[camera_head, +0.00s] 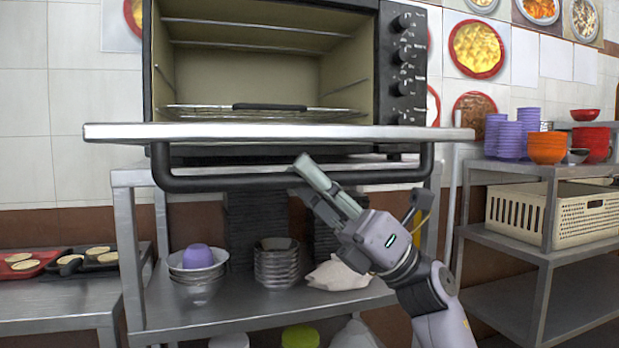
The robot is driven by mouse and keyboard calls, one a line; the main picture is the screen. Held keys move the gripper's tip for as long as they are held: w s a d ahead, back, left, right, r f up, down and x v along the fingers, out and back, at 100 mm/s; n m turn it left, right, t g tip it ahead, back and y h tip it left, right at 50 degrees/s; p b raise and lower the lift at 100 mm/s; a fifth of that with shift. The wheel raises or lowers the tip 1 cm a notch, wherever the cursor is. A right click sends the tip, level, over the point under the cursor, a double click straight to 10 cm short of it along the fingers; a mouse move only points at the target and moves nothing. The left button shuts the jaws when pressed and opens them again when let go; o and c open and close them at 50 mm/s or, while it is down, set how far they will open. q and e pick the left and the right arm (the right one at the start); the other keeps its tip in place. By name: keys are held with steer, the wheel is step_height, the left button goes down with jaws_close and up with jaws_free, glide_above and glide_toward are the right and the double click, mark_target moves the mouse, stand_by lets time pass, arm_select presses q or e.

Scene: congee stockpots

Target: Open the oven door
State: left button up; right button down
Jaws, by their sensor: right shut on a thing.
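The black oven (265,60) stands on a metal stand, and its inside with wire racks shows. Its door (280,132) is folded down and lies about level, seen almost edge-on. The black bar handle (225,183) hangs below the door's front edge. My right gripper (308,178) reaches up from the lower right and is shut on the handle near its middle. Its fingers partly cover the bar. My left gripper is not in view.
Below the door, a metal shelf (240,318) holds bowls (199,272), stacked dark trays and a white cloth (337,275). At right, a rack holds purple and orange bowls (546,147) and a cream basket (512,213). A low table with pans (68,262) stands left.

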steer(key=shift+a+f, duration=0.2)
steer(key=shift+f, duration=0.4)
steer(key=c, duration=2)
jaws_free()
steer(key=shift+o, duration=1.1)
steer(key=shift+w+d, duration=0.1)
steer(key=shift+d, duration=0.05)
steer(key=shift+r, duration=0.2)
steer(key=shift+d, duration=0.1)
steer(key=s+v, duration=0.1)
steer(key=v, duration=1.1)
steer(key=shift+w, duration=0.5)
